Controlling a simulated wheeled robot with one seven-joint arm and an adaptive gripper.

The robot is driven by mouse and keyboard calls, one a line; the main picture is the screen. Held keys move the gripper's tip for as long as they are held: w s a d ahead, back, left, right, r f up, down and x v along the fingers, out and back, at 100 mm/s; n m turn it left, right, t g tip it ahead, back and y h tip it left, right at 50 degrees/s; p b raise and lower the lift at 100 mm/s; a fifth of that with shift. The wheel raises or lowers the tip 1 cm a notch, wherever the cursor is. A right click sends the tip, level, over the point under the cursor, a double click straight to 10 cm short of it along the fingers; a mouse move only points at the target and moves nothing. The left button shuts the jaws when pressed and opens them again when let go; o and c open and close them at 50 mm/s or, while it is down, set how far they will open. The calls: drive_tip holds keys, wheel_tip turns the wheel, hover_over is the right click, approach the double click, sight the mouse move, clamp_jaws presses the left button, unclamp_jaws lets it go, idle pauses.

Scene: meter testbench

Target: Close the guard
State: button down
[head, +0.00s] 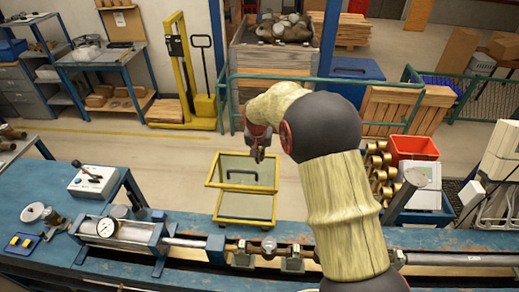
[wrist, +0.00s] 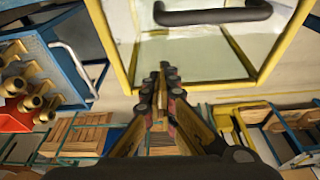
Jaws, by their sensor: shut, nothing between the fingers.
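The guard (head: 233,164) is a clear panel in a yellow frame with a black bar handle (head: 241,174). It stands at the far edge of the bench, its upper part tilted relative to a second yellow-framed pane (head: 245,207) below it. My gripper (head: 257,155) is shut and empty, pointing down at the guard's upper edge in the head view. In the wrist view the guard's clear pane (wrist: 190,55) fills the top, with the handle (wrist: 212,14) at the top edge. The shut fingertips (wrist: 164,72) overlap its frame edge; I cannot tell whether they touch it.
The blue bench (head: 40,190) carries a pipe line with a gauge (head: 106,227) and a meter (head: 268,244). A control box (head: 92,181) stands left. A rack of brass meters (head: 377,165) and a red bin (head: 413,147) stand right. Floor beyond the guard is clear.

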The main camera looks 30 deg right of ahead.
drive_tip(key=s+a, duration=0.1)
drive_tip(key=s+a+p, duration=0.1)
drive_tip(key=s, duration=0.1)
drive_tip(key=shift+a+f, duration=0.15)
drive_tip(key=shift+s, duration=0.1)
drive_tip(key=shift+b, duration=0.3)
